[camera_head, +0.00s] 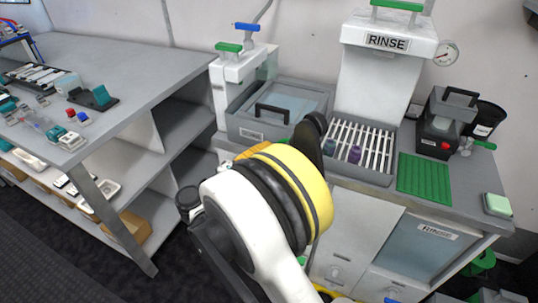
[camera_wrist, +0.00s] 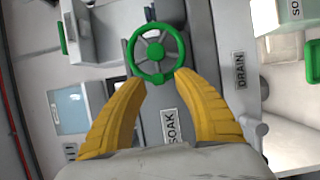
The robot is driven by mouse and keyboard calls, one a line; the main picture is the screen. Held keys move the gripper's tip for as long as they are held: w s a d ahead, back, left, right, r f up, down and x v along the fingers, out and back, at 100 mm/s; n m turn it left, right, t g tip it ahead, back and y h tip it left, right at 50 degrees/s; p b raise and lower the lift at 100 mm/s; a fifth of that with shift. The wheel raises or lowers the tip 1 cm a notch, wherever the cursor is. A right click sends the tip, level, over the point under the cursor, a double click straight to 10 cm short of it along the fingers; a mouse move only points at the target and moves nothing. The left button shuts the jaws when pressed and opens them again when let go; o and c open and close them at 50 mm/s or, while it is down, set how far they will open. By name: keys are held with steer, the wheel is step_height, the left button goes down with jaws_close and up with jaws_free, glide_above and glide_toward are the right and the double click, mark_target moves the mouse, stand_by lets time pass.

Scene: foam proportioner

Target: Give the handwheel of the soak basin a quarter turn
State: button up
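In the wrist view, a green handwheel (camera_wrist: 155,52) with a round rim and a hub faces the camera. A label reading SOAK (camera_wrist: 171,126) is below it in the picture. My gripper (camera_wrist: 159,80) is open, with its two yellow fingers spread and their tips near the wheel's lower rim, one on each side. I cannot tell whether a fingertip touches the rim. In the head view, my arm covers the area in front of the counter, and I cannot make out the wheel there.
In the wrist view, a DRAIN label (camera_wrist: 240,70) is right of the wheel, and a green handle (camera_wrist: 62,38) is to its left. In the head view, a lidded grey basin (camera_head: 248,127), a slatted rack (camera_head: 384,178) and a RINSE unit (camera_head: 380,75) stand along the counter.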

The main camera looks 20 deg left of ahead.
steer(key=v, duration=1.2)
steer(key=w+d+r+m+g, duration=0.1)
steer(key=w+d+r+g, duration=0.15)
steer(key=d, duration=0.55)
steer(key=w+d+r+m+g+y, duration=0.15)
steer(key=w+d, duration=0.25)
steer(key=d, duration=0.4)
steer(key=w+d+r+m+g, duration=0.1)
steer(key=w+d+r+g, duration=0.2)
steer(key=d, duration=0.5)
steer(key=s+d+r+m+g+y, duration=0.15)
steer(key=s+d, duration=0.25)
steer(key=d, duration=0.4)
steer(key=s+d+m+g+y, duration=0.1)
steer(key=s+d+m+y, duration=0.15)
steer(key=d, duration=0.45)
steer(key=s+d+f+m+y, duration=0.1)
steer(key=s+d+m, duration=0.4)
steer(key=s, duration=0.7)
steer(key=shift+d+f+t+y, duration=0.15)
steer(key=shift+d+t+y, duration=0.2)
steer(key=shift+d+y, duration=0.35)
